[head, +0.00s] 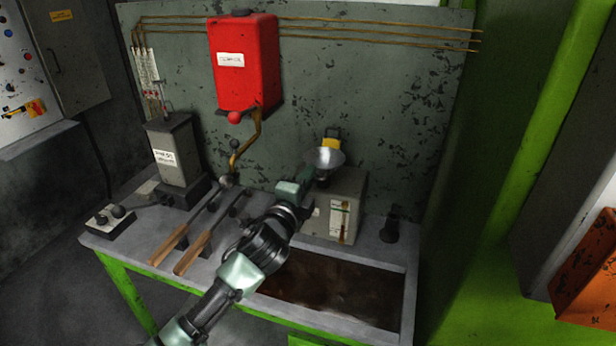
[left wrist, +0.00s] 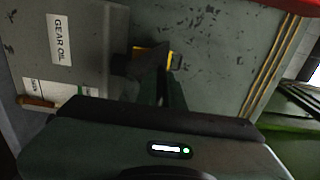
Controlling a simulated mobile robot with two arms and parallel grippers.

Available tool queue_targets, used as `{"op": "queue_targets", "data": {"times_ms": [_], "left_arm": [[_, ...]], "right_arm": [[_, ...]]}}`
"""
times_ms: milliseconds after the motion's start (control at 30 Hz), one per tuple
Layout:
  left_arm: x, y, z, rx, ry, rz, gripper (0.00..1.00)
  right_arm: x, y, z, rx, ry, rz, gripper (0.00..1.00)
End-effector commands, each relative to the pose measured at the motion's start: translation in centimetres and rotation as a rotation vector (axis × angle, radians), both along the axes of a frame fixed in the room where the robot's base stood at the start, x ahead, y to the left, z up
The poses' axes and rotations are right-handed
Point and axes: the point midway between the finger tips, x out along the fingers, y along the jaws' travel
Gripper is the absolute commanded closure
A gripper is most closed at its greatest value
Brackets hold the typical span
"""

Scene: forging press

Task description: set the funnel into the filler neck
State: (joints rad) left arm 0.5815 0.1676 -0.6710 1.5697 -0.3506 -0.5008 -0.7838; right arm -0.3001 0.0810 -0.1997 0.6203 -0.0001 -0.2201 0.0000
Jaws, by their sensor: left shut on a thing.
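The yellow part also shows in the left wrist view (left wrist: 150,54), partly behind my finger. I cannot tell whether the spout touches the neck. My right gripper is not in view.
A red tank (head: 244,62) hangs on the back panel with a bent brass pipe below. Tools with wooden handles (head: 180,250) lie left of my arm. A dark sunken tray (head: 335,290) lies in front of the box. A small black object (head: 390,228) stands right of it.

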Motion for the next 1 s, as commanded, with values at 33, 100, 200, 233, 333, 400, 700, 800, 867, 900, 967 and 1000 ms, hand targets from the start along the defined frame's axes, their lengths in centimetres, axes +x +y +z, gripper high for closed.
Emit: {"op": "queue_targets", "data": {"times_ms": [33, 100, 200, 233, 333, 400, 700, 800, 867, 900, 967, 1000], "left_arm": [[0.0, 0.0, -0.1, -0.002, -0.002, 0.000, 1.00], [0.0, 0.0, -0.1, -0.001, -0.002, -0.001, 1.00], [0.0, 0.0, -0.1, -0.001, -0.002, -0.001, 1.00], [0.0, 0.0, -0.1, -0.001, -0.002, -0.001, 1.00], [0.0, 0.0, -0.1, -0.001, -0.002, -0.001, 1.00], [0.0, 0.0, -0.1, -0.001, -0.002, -0.001, 0.72], [0.0, 0.0, -0.3, 0.000, 0.001, 0.000, 0.66], [-0.3, 0.1, -0.3, 0.001, 0.001, 0.000, 0.66], [-0.8, 0.3, -0.3, 0.001, 0.000, 0.000, 0.66], [-1.3, 0.5, -0.4, 0.001, 0.000, 0.000, 0.66], [-2.2, 0.8, -0.4, 0.002, -0.001, -0.001, 0.66], [-2.9, 1.0, -0.4, 0.002, -0.001, -0.002, 0.66]], "right_arm": [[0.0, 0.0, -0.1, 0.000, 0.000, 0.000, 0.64], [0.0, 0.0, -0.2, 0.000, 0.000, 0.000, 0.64], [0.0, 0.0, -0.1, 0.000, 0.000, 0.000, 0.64], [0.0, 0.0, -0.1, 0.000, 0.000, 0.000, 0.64], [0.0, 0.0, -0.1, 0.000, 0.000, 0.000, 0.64], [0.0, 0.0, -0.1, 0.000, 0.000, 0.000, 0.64], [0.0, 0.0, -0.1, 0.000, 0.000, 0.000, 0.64], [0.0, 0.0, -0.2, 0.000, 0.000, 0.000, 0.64], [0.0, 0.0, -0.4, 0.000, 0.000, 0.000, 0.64], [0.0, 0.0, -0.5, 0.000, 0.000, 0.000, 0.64], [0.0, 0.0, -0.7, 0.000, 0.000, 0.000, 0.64], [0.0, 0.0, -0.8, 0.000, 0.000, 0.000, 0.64]]}}
